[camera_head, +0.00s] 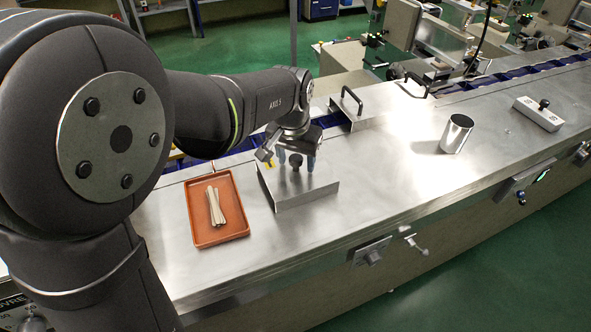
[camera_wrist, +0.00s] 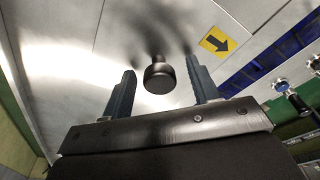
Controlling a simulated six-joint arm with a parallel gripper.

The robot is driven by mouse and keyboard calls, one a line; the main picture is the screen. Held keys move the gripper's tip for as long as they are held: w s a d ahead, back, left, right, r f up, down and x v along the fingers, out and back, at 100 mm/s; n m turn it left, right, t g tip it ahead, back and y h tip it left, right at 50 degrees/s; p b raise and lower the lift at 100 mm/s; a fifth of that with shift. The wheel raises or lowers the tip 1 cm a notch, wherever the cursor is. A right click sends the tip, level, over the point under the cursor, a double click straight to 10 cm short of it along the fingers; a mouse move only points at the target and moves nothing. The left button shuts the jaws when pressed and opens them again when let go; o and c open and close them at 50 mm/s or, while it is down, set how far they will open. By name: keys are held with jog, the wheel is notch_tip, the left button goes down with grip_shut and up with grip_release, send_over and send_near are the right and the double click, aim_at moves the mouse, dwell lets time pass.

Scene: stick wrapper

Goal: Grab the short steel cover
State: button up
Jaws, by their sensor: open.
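The short steel cover (camera_head: 308,188) is a bent metal plate with a black round knob (camera_head: 296,161) and a yellow mark. It sits on the steel conveyor table (camera_head: 350,205), right of an orange tray. My gripper (camera_head: 296,158) is open above the cover, with one blue finger on each side of the knob. In the wrist view the knob (camera_wrist: 159,78) stands between the two fingers, with a visible gap on both sides. A yellow arrow label (camera_wrist: 217,42) shows on the cover there.
The orange tray (camera_head: 241,229) holds several wooden sticks (camera_head: 215,206). Another steel cover with a black bar handle (camera_head: 352,101) lies behind. A metal cup (camera_head: 456,134) and a pale block with a black knob (camera_head: 538,114) stand to the right. The table front is clear.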

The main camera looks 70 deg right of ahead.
grip_shut()
jog(key=shift+r, duration=0.1)
